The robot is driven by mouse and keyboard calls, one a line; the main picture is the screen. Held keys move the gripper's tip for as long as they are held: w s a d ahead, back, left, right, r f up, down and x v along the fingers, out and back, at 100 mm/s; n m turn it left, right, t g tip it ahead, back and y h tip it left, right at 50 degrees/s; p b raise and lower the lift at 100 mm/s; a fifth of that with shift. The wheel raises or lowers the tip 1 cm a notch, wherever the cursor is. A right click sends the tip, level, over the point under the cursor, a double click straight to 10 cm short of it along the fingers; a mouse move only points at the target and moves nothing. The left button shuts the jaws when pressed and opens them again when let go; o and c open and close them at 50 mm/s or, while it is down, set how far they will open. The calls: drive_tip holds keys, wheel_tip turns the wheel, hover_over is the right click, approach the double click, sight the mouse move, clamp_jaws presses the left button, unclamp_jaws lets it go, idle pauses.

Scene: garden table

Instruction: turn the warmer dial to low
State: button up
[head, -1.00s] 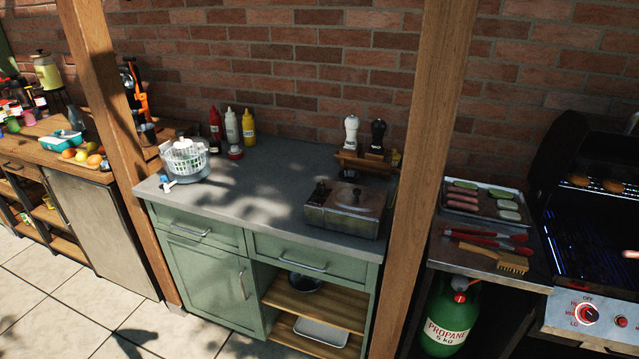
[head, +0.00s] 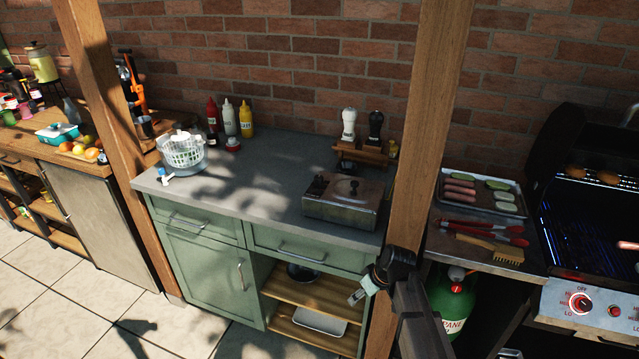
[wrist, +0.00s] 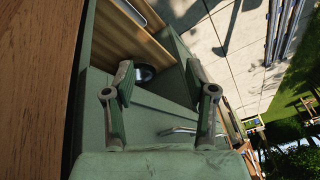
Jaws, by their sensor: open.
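The warmer, a metal box with a dark knobbed lid (head: 341,204), sits at the right end of the grey counter (head: 262,178). I cannot make out its dial or setting in the head view. My gripper (head: 358,295) is below and in front of the warmer, beside the wooden post and before the open shelves, touching nothing that I can see. In the wrist view my gripper (wrist: 159,82) has its two fingers wide apart with nothing between them. The warmer cannot be made out in the wrist view.
A wooden post (head: 432,130) stands right of the warmer. Salt and pepper mills (head: 349,125) stand behind it. At right are a propane bottle (head: 449,300), a food tray (head: 482,193) and a grill with a red-ringed knob (head: 580,303). The counter's middle is clear.

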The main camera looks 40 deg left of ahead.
drive_tip(key=s+a+r+n+y, duration=0.2)
drive_tip(key=s+a+r+n, duration=0.15)
drive_tip(key=a+r, duration=1)
wheel_tip(320, 180, up, 29)
drive_tip(key=m+t+h+b, duration=0.3)
drive_tip(key=m+b, duration=0.1)
drive_tip(key=m, duration=0.2)
hover_over(319, 177)
drive_tip(key=s+d, duration=0.3)
drive_tip(key=d, duration=0.3)
drive_tip(key=p+x, duration=0.1)
drive_tip(key=x, duration=0.7)
drive_tip(key=p+x, duration=0.1)
drive_tip(key=x, duration=0.8)
drive_tip(key=shift+s+a+p, duration=0.2)
drive_tip(key=shift+a+p, duration=0.05)
drive_tip(key=shift+p, duration=0.15)
drive_tip(key=shift+r, duration=0.1)
clamp_jaws()
